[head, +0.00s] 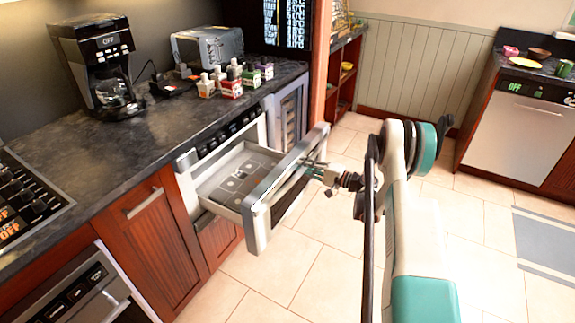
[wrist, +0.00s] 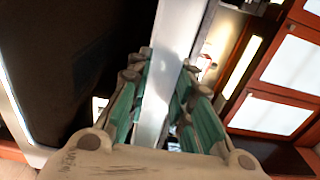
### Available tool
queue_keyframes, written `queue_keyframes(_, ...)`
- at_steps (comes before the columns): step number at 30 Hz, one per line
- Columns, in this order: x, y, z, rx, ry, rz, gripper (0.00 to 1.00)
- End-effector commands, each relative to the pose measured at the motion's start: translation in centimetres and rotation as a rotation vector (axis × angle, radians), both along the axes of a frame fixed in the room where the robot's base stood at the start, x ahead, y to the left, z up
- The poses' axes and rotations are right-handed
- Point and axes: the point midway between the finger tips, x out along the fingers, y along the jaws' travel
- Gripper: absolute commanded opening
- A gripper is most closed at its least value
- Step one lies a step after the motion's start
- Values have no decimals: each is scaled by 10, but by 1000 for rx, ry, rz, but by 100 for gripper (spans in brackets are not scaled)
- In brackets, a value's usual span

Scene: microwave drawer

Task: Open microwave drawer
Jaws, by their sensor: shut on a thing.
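The microwave drawer (head: 243,178) is pulled out from the counter front, and its grey inside shows from above with nothing standing in it. Its front panel (head: 262,212) stands well clear of the cabinet. My gripper (head: 312,168) is at the outer side of that front. In the wrist view, my gripper (wrist: 163,100) has its green fingers on both sides of a pale bar (wrist: 172,60), which is the drawer's handle or top front edge. The fingers are shut on it. The exact contact points are partly hidden.
On the dark counter (head: 160,140) stand a coffee maker (head: 95,60), a toaster (head: 207,46) and several small bottles and boxes (head: 232,80). A red-brown cabinet (head: 150,225) is left of the drawer. The tiled floor (head: 300,270) in front is clear. A dishwasher (head: 515,130) stands at right.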

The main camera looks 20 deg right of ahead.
Motion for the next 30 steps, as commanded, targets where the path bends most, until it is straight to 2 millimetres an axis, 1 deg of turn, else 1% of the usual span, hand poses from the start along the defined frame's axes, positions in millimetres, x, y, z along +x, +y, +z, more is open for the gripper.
queue_keyframes(1,-7,-8,-1,-1,0,-1,0)
queue_keyframes(3,-16,-16,-1,-1,0,-1,0)
queue_keyframes(10,-36,-32,-1,-1,1,1,0)
queue_keyframes(16,-43,-37,-1,-1,1,2,0)
queue_keyframes(26,-43,-38,-1,-1,1,2,0)
queue_keyframes(27,-43,-38,-1,-1,1,2,23)
queue_keyframes(28,-43,-37,-1,-1,1,2,30)
queue_keyframes(30,-43,-37,-1,-1,1,2,30)
